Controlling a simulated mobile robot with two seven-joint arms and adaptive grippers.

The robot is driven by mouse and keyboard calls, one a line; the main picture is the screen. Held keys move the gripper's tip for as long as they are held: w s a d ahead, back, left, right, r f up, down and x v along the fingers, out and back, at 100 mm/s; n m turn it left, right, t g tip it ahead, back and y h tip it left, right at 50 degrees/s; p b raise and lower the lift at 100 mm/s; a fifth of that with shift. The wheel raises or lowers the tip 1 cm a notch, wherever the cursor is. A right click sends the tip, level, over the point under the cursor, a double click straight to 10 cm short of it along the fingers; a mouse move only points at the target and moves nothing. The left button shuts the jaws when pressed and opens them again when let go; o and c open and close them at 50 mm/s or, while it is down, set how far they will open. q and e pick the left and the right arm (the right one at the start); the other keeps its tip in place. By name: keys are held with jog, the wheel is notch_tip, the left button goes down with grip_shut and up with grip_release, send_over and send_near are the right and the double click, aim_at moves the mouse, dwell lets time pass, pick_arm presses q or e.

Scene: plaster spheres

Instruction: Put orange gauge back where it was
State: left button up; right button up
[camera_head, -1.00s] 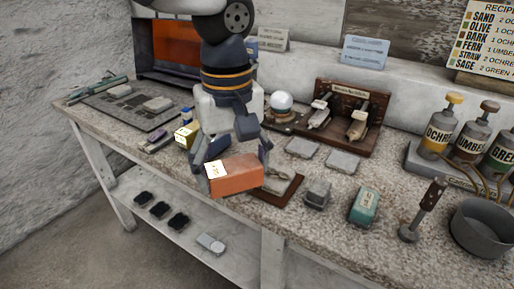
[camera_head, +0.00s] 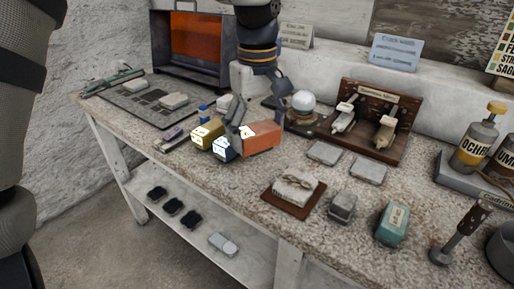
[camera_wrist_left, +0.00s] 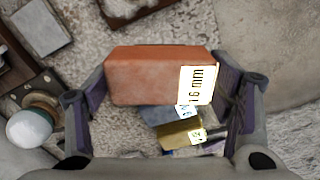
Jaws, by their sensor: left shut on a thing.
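The orange gauge (camera_head: 262,139) is a brick-shaped block with a white label, which reads 16 mm in the left wrist view (camera_wrist_left: 150,77). My left gripper (camera_head: 255,122) is shut on it, with one finger at each end in the left wrist view (camera_wrist_left: 162,92). The blue gauge (camera_head: 224,150) and the yellow gauge (camera_head: 207,134) stand in a row just left of it. In the left wrist view, the orange gauge partly covers the blue gauge (camera_wrist_left: 158,115); the yellow gauge (camera_wrist_left: 178,136) lies beyond. I cannot tell whether the orange gauge touches the bench. My right gripper is not visible.
A purple item (camera_head: 170,138) lies left of the gauges. The bench's front edge is close by.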

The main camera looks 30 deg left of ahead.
pick_arm(q)
jog(key=w+f, duration=0.1)
jog(key=w+a+f, duration=0.1)
jog(key=f, duration=0.1)
jog(key=w+a+f+b, duration=0.1)
jog(key=shift+f, duration=0.3)
notch_tip(320, 180, down, 3)
jog(key=shift+s+d+r, duration=0.1)
jog(key=shift+r, duration=0.1)
jog(key=shift+o, duration=0.2)
jog(key=shift+r, duration=0.1)
jog(key=shift+c, duration=0.2)
jog(key=o, duration=1)
jog(key=shift+f, duration=0.2)
jog(key=shift+o, duration=0.2)
notch_tip(320, 180, up, 12)
jog(key=shift+r, duration=0.15)
